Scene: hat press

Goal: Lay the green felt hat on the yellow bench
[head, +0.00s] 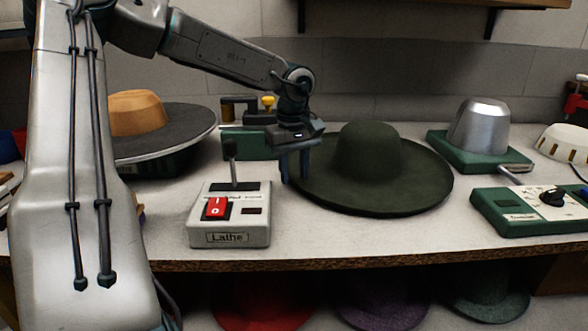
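The dark green felt hat (372,155), with a round crown and wide brim, is at the centre of a pale worktop in the head view. My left gripper (298,178) points down at the left edge of its brim, and its fingers overlap the brim in the picture. I cannot tell whether the fingers grip the brim or only stand beside it. My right gripper is not in view. No yellow bench shows in this view.
A grey Lathe switch box (230,215) with a red rocker stands left of the hat. A tan-and-grey hat (137,115) is further left. A metal hat block (478,128) and a green control box (530,208) are at right. Several hats lie below the worktop (370,238).

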